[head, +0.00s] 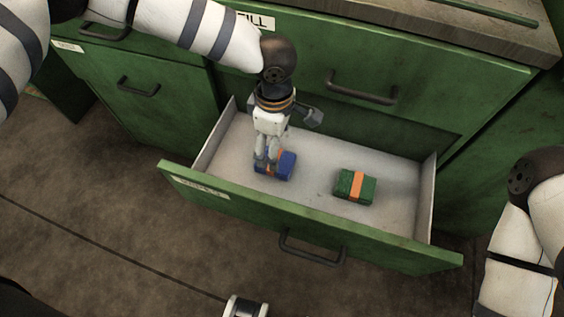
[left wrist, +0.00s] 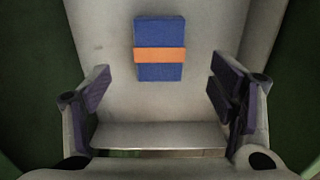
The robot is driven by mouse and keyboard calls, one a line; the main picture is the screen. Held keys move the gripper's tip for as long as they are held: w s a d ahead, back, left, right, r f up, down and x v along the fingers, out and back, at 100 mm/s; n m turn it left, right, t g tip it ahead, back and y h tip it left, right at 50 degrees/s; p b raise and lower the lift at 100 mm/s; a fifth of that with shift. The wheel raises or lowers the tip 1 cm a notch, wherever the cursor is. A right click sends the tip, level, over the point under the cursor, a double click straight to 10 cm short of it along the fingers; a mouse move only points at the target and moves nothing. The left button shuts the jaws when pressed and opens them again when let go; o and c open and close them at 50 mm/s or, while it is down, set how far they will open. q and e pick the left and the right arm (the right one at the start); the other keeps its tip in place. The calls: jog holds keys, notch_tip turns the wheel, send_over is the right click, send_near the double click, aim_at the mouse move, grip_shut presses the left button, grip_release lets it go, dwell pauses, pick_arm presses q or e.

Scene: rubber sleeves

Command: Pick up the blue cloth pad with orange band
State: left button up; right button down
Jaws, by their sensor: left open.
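The blue cloth pad (head: 286,163) with its orange band lies flat on the floor of the open drawer, towards its left side. The left gripper's fingers partly cover it in the head view. My left gripper (head: 267,160) points down over the pad. In the left wrist view my left gripper (left wrist: 160,85) is open and empty, its dark finger pads spread wider than the blue pad (left wrist: 160,70). The pad sits centred between the two fingers from side to side, but further up the picture. My right arm shows at the right edge; its gripper is not in clear view.
The open drawer (head: 312,186) has a green front panel and thin pale side walls. A green pad (head: 354,186) with an orange band lies to the right of the blue one. The green cabinet face (head: 428,75) stands behind. The drawer floor between the pads is clear.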

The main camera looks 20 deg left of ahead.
aim_at(287, 160)
pick_arm(q)
jog(key=f, duration=0.5)
jog(key=f+b, duration=0.1)
jog(key=f, duration=0.2)
jog(key=shift+a+f, duration=0.2)
jog(key=shift+a, duration=0.1)
jog(key=c, duration=1.3)
